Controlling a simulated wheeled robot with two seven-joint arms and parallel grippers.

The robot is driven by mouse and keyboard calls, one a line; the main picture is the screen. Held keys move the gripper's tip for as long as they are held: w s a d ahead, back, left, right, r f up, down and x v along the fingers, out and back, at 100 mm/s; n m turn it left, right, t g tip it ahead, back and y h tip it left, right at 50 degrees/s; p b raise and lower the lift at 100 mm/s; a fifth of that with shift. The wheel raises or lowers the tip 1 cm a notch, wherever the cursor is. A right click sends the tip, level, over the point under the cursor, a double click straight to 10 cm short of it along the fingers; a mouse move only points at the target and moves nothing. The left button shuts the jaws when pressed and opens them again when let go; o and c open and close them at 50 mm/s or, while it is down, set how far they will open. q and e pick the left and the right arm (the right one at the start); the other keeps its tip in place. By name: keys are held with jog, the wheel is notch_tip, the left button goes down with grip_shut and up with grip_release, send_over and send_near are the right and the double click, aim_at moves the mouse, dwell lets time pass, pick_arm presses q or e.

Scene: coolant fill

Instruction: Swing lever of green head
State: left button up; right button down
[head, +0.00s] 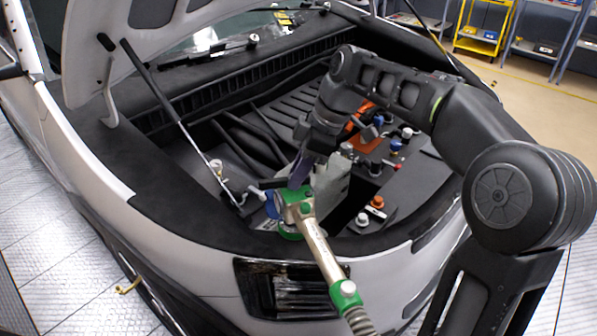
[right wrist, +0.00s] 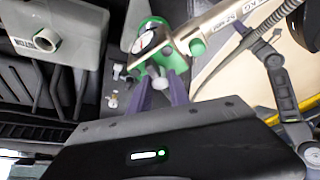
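The green head (head: 298,208) sits at the front of the engine bay, at the end of a silver tube (head: 322,250). The right wrist view shows the green head (right wrist: 160,57) with a round white-faced gauge (right wrist: 146,40). My right gripper (head: 299,172) reaches down from the upper right, just above the green head. In the right wrist view its two purple fingers (right wrist: 161,92) stand apart, with a pale round knob (right wrist: 160,82) between their tips. I cannot tell whether they touch it or whether it is the lever's end. My left gripper is not in view in the head view.
A ribbed hose (head: 359,322) runs from the tube's lower end. A hood prop rod (head: 165,100) stands left of the gripper. A grey tank (right wrist: 62,45) is beside the head in the wrist view.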

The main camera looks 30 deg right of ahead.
jog(key=c, duration=1.2)
grip_release()
jog(key=shift+r, duration=0.1)
jog(key=shift+d+r, duration=0.1)
jog(key=shift+r, duration=0.15)
jog(key=p+v, duration=0.3)
jog(key=v, duration=0.4)
jog(key=shift+s, duration=0.1)
